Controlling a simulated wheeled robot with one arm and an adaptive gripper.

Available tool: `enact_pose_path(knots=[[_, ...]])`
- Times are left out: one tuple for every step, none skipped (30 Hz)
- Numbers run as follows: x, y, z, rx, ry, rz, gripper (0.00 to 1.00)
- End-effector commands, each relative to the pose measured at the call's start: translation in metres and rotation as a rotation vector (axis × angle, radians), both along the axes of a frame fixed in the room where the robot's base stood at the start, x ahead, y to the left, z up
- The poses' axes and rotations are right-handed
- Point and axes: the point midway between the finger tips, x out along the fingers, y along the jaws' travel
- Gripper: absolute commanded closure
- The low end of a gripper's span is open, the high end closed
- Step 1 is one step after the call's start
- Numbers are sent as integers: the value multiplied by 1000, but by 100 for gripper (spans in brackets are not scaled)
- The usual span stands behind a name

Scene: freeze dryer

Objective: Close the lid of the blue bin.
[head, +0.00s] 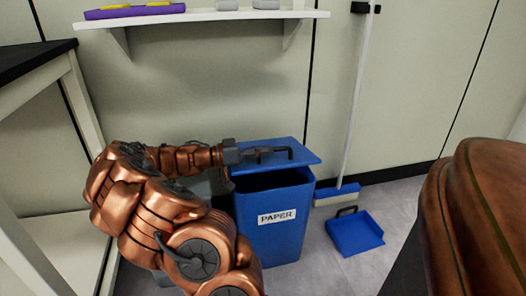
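The blue bin (273,236) stands on the floor against the wall, with a white "PAPER" label on its front. Its lid (303,155) is raised at the back, and the dark opening shows below it. My arm reaches in from the left. My gripper (275,152) lies over the lid's upper surface, near its middle. The gripper is small and dark here, so I cannot tell whether its fingers are apart or whether it touches the lid.
A blue dustpan (354,233) lies on the floor right of the bin. A broom (338,194) leans on the wall beside it. A white shelf (200,17) hangs above. A table frame (84,100) is at left. A brown rounded object (475,220) fills the right foreground.

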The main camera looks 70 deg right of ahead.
Motion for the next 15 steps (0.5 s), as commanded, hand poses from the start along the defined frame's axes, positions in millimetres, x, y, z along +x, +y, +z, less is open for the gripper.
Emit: enact_pose_path(knots=[[0,0,4,-2,-1,0,61],[0,0,7,-3,-2,0,61],[0,0,11,-3,-2,0,61],[0,0,15,-3,-2,0,61],[0,0,20,-2,-2,1,61],[0,0,27,-4,-4,0,61],[0,0,32,-3,-3,0,61],[0,0,38,-3,-5,0,61],[0,0,46,-4,-5,0,61],[0,0,51,-5,-4,0,61],[0,0,57,-4,-4,0,61],[1,0,63,-4,-3,1,61],[1,0,68,-3,-2,1,61],[1,0,72,-3,-2,1,61],[1,0,77,-1,-1,1,61]])
